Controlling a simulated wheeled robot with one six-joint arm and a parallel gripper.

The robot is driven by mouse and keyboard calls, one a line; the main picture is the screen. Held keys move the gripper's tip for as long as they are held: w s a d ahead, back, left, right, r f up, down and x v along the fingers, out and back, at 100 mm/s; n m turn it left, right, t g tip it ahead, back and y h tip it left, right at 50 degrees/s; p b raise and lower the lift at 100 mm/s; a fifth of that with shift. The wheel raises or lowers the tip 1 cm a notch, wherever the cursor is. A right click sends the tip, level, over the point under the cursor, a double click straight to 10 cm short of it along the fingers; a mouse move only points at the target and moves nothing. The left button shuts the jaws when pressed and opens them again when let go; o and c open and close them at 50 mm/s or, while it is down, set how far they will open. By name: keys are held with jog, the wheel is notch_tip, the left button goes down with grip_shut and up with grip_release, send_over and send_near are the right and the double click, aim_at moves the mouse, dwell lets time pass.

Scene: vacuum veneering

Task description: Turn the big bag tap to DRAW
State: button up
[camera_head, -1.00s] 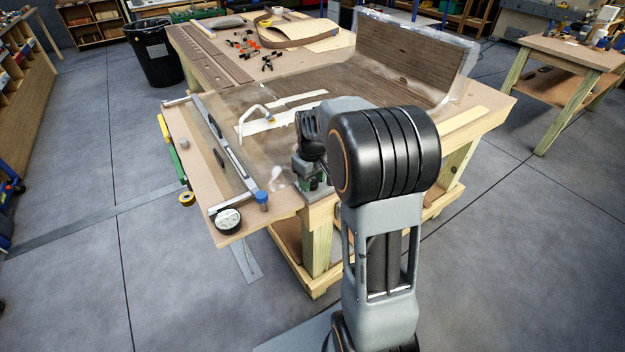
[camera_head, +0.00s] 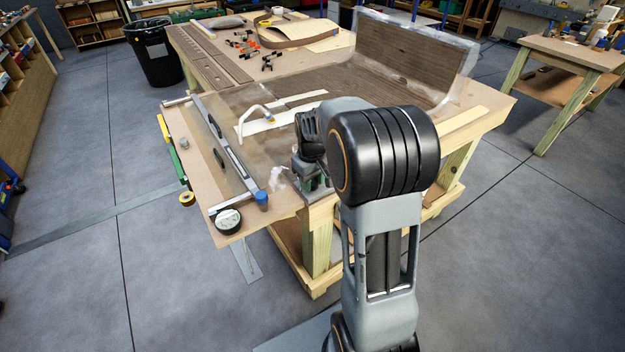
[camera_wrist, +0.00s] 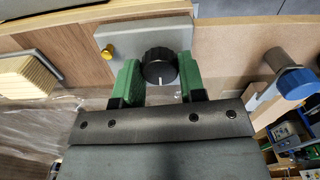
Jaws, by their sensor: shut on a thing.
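A round black knob (camera_wrist: 160,66) with a white pointer line stands on a grey plate (camera_wrist: 118,42) in the wrist view. The pointer line faces the bottom of that picture. I take this knob to be the tap, but no DRAW lettering is readable. My gripper (camera_wrist: 160,84) has its green fingers on either side of the knob, shut on it. In the head view my gripper (camera_head: 314,180) is low at the near corner of the bench, and my arm hides the knob there.
A small yellow fitting (camera_wrist: 108,54) sits beside the knob. A blue cap (camera_head: 262,198) stands left of my gripper at the end of a silver bar (camera_head: 228,150). Clear film covers the bench, with a white hose (camera_head: 254,112) and a dark veneer panel (camera_head: 402,60). A round gauge (camera_head: 228,220) lies near the edge.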

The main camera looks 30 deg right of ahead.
jog(key=m, duration=0.5)
jog(key=shift+r+m, duration=0.1)
jog(key=shift+m, duration=0.2)
jog(key=m, duration=0.5)
jog(key=shift+m+p, duration=0.3)
jog(key=shift+m, duration=0.1)
jog(key=o, duration=0.6)
jog(key=shift+o, duration=0.2)
notch_tip(320, 180, up, 14)
dwell(0.4)
dwell(0.4)
